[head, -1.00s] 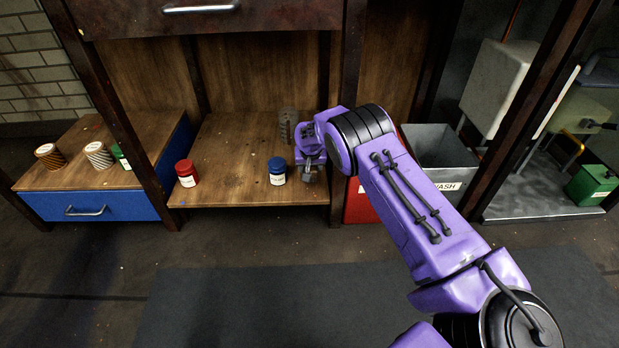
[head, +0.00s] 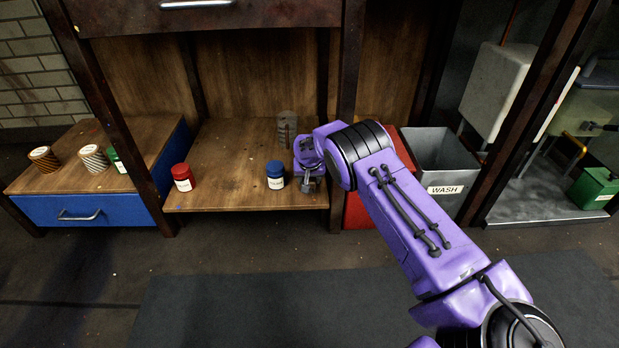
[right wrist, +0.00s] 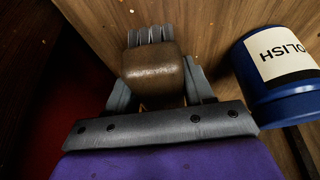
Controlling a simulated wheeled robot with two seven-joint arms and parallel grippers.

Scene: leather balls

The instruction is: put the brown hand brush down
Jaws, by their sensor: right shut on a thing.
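The brown hand brush (right wrist: 152,66) shows in the right wrist view as a rounded brown block between the grey fingers of my right gripper (right wrist: 160,88). The gripper is shut on it. In the head view my right gripper (head: 311,184) is low over the right front part of the wooden shelf (head: 225,190), close to the right post. The brush is too small and dark there to make out clearly. I cannot tell whether it touches the shelf. My left gripper is in neither view.
A blue polish tin (head: 275,174) stands just left of my right gripper, and a red tin (head: 183,177) further left. A grey ribbed cylinder (head: 287,128) stands behind. A grey WASH bin (head: 445,160) and a red container (head: 357,208) are to the right. The shelf's middle is clear.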

